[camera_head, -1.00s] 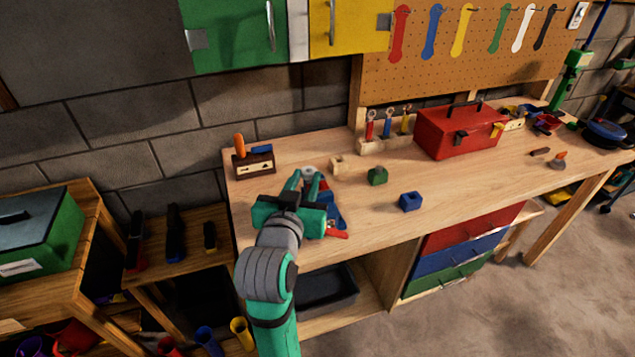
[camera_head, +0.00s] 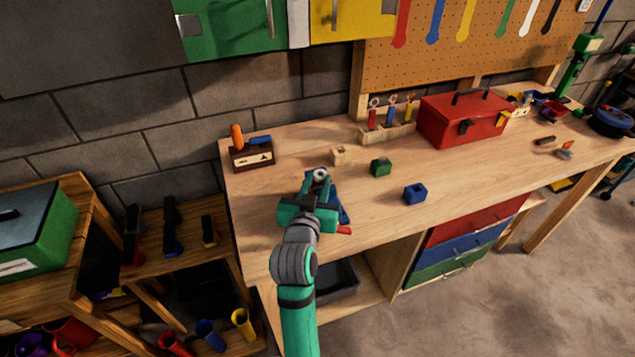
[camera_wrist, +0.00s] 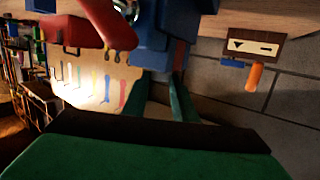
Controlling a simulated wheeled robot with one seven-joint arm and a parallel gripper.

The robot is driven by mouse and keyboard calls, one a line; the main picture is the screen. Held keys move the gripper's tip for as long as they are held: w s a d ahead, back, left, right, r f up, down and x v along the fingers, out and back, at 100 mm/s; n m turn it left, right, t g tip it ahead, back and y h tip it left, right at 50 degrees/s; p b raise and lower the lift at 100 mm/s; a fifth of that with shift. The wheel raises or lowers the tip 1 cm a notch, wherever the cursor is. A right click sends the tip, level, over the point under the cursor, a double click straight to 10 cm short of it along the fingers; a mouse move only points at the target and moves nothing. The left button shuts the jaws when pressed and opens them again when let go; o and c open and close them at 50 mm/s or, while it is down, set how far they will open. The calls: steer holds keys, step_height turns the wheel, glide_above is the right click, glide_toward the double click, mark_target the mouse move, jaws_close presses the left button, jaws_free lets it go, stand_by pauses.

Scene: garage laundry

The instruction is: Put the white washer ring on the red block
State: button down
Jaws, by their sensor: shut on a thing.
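The white washer ring (camera_head: 320,174) shows at the tips of my gripper (camera_head: 317,185), above the left part of the workbench. My gripper is shut on it. I cannot make out the red block for certain; my gripper and wrist cover part of the bench. In the wrist view, a blue body (camera_wrist: 165,35) and a blurred red part (camera_wrist: 90,22) fill the space near the fingers, and the ring is not clearly visible.
A cream block (camera_head: 341,155), a green block (camera_head: 380,167) and a blue block (camera_head: 415,194) stand right of my gripper. A red toolbox (camera_head: 455,122) stands farther back. A wooden box with tools (camera_head: 252,156) is at the back left. The bench front right of the blue block is clear.

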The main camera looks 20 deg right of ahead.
steer(key=shift+f, duration=0.1)
steer(key=c, duration=1.4)
jaws_free()
steer(key=shift+f, duration=0.1)
steer(key=shift+c, duration=0.2)
steer(key=shift+d, duration=0.15)
